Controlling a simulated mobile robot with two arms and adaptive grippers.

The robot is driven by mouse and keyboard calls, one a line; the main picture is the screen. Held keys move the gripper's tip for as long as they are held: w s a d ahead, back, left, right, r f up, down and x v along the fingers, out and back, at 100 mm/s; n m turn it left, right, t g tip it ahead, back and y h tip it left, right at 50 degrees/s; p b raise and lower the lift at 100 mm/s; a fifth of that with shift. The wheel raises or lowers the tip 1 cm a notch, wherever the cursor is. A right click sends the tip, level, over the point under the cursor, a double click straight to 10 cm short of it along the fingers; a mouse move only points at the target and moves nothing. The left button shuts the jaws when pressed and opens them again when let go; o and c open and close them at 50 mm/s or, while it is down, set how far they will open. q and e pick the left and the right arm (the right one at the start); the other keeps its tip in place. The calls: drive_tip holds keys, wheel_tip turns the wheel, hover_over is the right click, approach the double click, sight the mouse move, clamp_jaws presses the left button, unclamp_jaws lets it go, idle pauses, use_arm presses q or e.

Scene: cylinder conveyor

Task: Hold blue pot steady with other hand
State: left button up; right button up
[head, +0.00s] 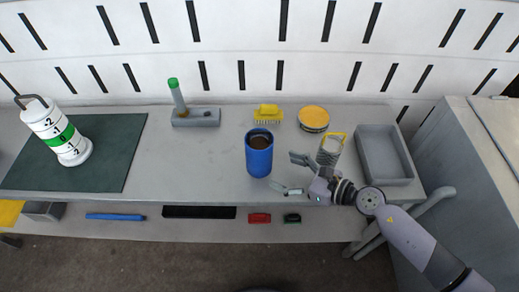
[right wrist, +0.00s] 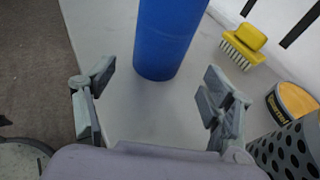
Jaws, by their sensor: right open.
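The blue pot (head: 259,155) stands upright on the grey table, with something brown inside its open top. My right gripper (head: 286,174) is just to the right of the pot, with its fingers apart on the side facing it. In the right wrist view the lower part of the blue pot (right wrist: 167,40) rises ahead of the open fingers (right wrist: 158,98), beyond their tips and centred between them. The fingers appear not to touch the pot. My left gripper is not in view.
Near the pot are a yellow brush (head: 267,113), a yellow-lidded tin (head: 313,119) and a perforated metal holder (head: 329,151). A grey tray (head: 384,181) lies right. A green-topped tool (head: 175,95) stands back left. A white cylinder (head: 57,131) stands on a dark mat (head: 108,160).

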sight(270, 165)
drive_tip(key=x, duration=0.2)
drive_tip(key=shift+w+a, duration=0.15)
drive_tip(key=shift+a, duration=0.15)
drive_tip(key=x, duration=0.3)
drive_tip(key=shift+w+a+f, duration=0.2)
drive_tip(key=shift+w, duration=0.05)
drive_tip(key=shift+w+a+f, duration=0.25)
drive_tip(key=shift+w+a, duration=0.1)
drive_tip(key=shift+a, duration=0.2)
drive_tip(key=shift+w+a+f, duration=0.1)
drive_tip(key=shift+w+a, duration=0.1)
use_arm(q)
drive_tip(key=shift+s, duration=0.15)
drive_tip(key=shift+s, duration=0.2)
use_arm(e)
drive_tip(key=shift+c, duration=1.3)
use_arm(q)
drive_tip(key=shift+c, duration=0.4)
use_arm(e)
drive_tip(key=c, duration=0.9)
